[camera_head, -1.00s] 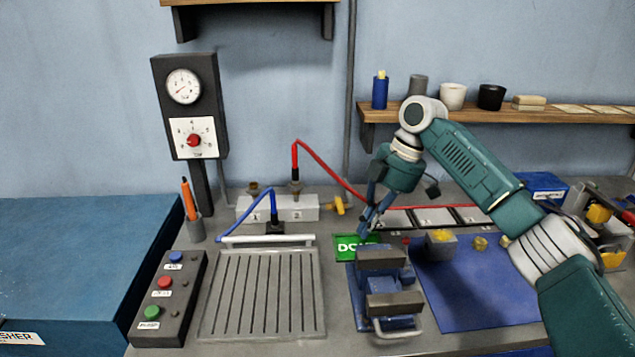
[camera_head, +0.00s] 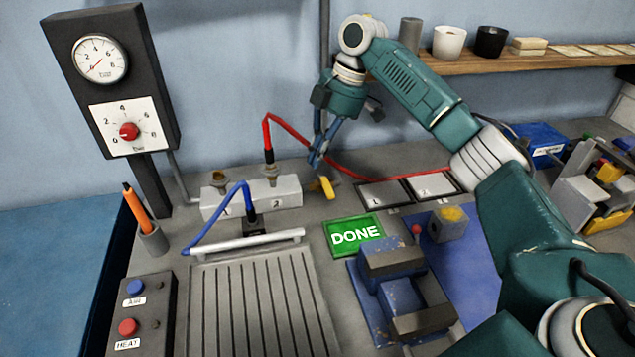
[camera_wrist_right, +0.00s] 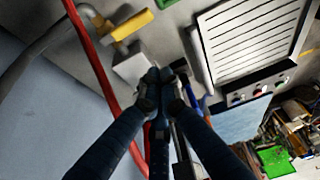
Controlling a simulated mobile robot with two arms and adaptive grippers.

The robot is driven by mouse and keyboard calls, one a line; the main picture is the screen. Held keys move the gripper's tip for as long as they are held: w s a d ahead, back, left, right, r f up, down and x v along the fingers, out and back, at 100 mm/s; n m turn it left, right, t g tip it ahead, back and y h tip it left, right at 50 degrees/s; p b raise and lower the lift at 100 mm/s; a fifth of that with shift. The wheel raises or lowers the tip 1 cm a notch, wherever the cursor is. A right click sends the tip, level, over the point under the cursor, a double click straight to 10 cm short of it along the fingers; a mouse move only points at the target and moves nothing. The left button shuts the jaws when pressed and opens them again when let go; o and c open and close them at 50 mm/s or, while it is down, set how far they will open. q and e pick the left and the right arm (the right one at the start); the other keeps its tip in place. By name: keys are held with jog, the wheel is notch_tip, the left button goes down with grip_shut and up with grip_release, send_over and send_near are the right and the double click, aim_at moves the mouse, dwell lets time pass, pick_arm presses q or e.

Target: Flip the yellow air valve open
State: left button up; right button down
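The yellow air valve (camera_head: 327,187) sits at the right end of the white manifold block (camera_head: 290,190), its handle angled toward the front in the head view. It also shows as a yellow lever (camera_wrist_right: 132,25) at the top of the right wrist view. My right gripper (camera_head: 313,162) is just above and behind the valve, apart from its lever as far as I can see. In the right wrist view its fingers (camera_wrist_right: 158,76) come together at the tips with nothing visible between them. My left gripper is in neither view.
A red hose (camera_head: 395,171) runs behind and beside my right gripper. A blue hose (camera_head: 215,217) rises in front of the block. The green DONE plate (camera_head: 356,234) and blue vise (camera_head: 385,290) stand in front. The gauge post (camera_head: 145,85) is at left.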

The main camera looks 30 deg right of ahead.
aim_at(326, 184)
jog(key=p+x, duration=0.3)
jog(key=x, duration=0.7)
jog(key=shift+w+f, duration=0.15)
jog(key=shift+f, duration=0.05)
jog(key=d+p, duration=0.1)
jog(key=d, duration=0.1)
jog(key=shift+d+r, duration=0.15)
jog(key=shift+d, duration=0.25)
jog(key=shift+s+d, duration=0.45)
jog(key=shift+d, duration=0.2)
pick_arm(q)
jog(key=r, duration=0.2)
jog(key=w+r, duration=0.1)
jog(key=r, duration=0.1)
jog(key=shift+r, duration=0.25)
pick_arm(e)
jog(key=shift+a, duration=0.1)
